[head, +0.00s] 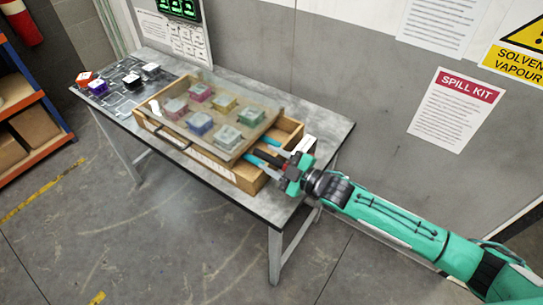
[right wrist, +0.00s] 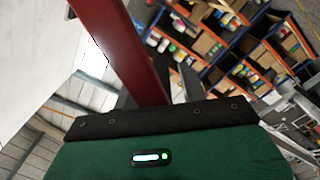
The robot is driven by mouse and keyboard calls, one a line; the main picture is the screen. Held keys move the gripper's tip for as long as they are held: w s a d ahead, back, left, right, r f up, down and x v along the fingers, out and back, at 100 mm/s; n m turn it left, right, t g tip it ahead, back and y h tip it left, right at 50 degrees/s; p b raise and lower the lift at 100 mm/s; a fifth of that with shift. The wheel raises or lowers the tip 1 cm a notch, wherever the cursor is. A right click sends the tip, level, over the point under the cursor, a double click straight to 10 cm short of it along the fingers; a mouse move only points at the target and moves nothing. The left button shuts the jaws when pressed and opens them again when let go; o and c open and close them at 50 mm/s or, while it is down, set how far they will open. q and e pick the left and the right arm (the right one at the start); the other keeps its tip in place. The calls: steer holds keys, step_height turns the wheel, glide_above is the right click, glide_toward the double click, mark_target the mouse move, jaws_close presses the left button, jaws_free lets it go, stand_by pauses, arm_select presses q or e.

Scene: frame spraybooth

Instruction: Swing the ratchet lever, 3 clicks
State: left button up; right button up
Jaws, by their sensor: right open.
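My right gripper (head: 259,149) comes in from the right over the right end of the wooden tray (head: 240,178). Its two teal fingers are apart. A dark bar (head: 268,156) with a reddish part shows between them, perhaps the ratchet lever; I cannot tell whether the fingers touch it. In the right wrist view a dark red bar (right wrist: 122,50) runs down from the top to behind the black edge of my gripper body. The fingertips are hidden there. A clear panel with several coloured blocks (head: 224,103) lies over the tray. My left gripper is not in view.
The tray stands on a grey metal table (head: 325,125) against a wall. A dark board (head: 125,85) with small blocks lies at the table's left end. An orange-edged shelf (head: 40,140) stands at far left. The floor in front is clear.

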steer(key=shift+a, duration=0.15)
steer(key=shift+c, duration=0.2)
jaws_close()
steer(key=shift+w, duration=0.1)
